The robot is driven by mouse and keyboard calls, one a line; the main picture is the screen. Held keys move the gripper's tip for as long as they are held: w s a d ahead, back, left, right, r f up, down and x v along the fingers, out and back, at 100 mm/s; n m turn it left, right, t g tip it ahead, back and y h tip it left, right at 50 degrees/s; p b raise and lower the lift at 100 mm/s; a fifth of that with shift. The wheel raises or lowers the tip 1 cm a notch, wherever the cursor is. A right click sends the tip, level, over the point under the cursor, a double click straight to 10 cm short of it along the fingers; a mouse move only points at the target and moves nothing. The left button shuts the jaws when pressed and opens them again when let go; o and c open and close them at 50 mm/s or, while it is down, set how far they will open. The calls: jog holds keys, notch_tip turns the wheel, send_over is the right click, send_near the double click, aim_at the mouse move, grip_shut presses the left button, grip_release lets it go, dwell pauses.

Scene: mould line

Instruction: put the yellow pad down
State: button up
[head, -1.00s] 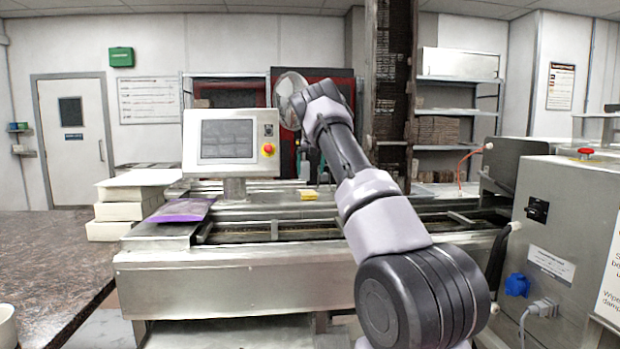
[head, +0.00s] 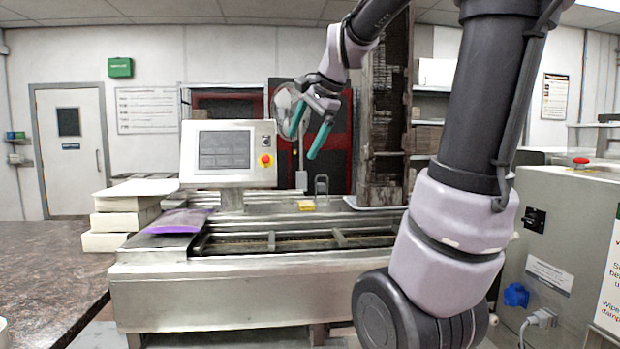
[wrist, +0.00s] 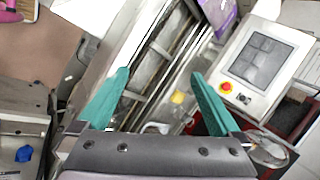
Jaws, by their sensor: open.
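The yellow pad (head: 306,205) lies on the metal machine top, right of the control panel in the head view. It also shows in the wrist view (wrist: 178,97), between and beyond my fingers. My gripper (head: 304,146) is above the machine and higher than the pad, with its teal fingers spread apart and nothing between them. In the wrist view the open gripper (wrist: 160,95) has clear space between its fingers, and the pad is apart from both.
The control panel (head: 223,152) with a red button stands left of the pad. A purple packet (head: 178,220) lies on the machine's left end, beside stacked white boxes (head: 118,222). A dark column (head: 384,130) rises at the right. A grey cabinet (head: 560,240) stands at front right.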

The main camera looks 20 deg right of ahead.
jog(key=s+a+f+n, duration=0.2)
jog(key=s+f+n, duration=0.1)
jog(key=s+n, duration=0.2)
jog(key=s+a+f+n, duration=0.3)
jog(key=s+f+n, duration=0.1)
jog(key=s, duration=0.6)
jog(key=shift+s+f+n+t, duration=0.15)
jog(key=shift+s+n+t, duration=0.15)
jog(key=shift+n, duration=0.3)
jog(key=shift+w+a, duration=0.1)
